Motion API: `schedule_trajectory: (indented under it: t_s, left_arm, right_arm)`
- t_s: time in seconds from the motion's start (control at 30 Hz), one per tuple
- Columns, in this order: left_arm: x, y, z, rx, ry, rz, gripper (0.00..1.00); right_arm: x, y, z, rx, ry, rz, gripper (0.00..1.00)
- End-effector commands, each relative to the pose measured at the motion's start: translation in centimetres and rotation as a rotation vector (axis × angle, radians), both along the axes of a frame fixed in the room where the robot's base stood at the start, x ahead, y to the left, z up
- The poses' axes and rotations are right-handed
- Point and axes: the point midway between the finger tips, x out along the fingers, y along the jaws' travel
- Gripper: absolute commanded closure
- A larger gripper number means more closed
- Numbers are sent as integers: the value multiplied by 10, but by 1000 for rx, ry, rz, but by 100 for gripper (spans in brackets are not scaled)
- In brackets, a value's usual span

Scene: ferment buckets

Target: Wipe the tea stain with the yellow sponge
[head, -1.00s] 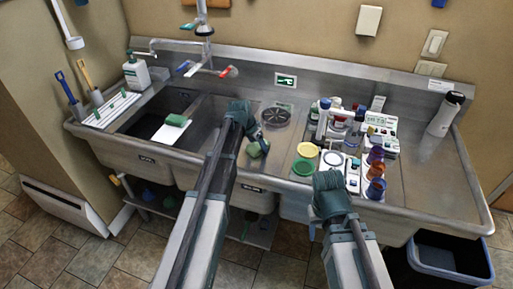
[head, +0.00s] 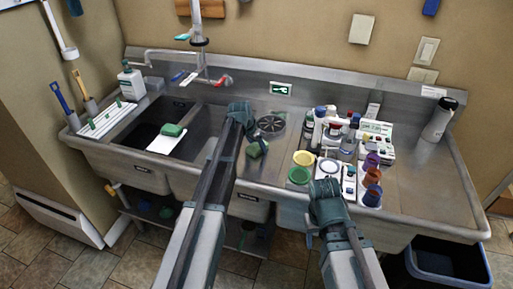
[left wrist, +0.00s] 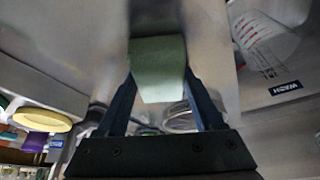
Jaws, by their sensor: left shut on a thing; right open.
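My left gripper (head: 256,139) is shut on a small green, sponge-like block (head: 257,149) over the steel counter, just right of the sink basins. The block fills the gap between the fingers in the left wrist view (left wrist: 158,70); it looks pale green there, and I see no clear yellow on it. I cannot tell whether it touches the steel. A second green block (head: 173,130) lies on a white plate or card at the left basin. My right gripper (head: 325,192) is open near the counter's front edge, its fingers mostly hidden. I cannot make out a tea stain.
Right of the left gripper stand a yellow lid (head: 303,158), a green lid (head: 299,175), several purple and orange cups, and bottles. A round dark drain-like disc (head: 271,123) lies behind the block. The counter's right side is mostly clear, with a white bottle (head: 439,119).

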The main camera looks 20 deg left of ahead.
Motion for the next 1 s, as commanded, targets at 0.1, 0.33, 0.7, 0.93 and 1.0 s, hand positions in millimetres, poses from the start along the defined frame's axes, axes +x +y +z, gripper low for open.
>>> schedule_trajectory:
  t_s: [0.1,0.33,0.7,0.93,1.0]
  left_arm:
    - [2,0,0,0,0,0,76]
    - [19,-1,-2,0,0,-1,76]
    - [35,-1,-2,0,-1,-1,76]
    - [33,-1,-1,0,0,-1,76]
    - [30,-1,-1,0,0,-1,76]
  right_arm:
    - [0,0,0,0,0,0,50]
    - [0,0,-2,0,0,0,50]
    - [0,0,-2,0,0,0,50]
    - [0,0,-1,0,0,0,50]
    - [0,0,-1,0,0,0,50]
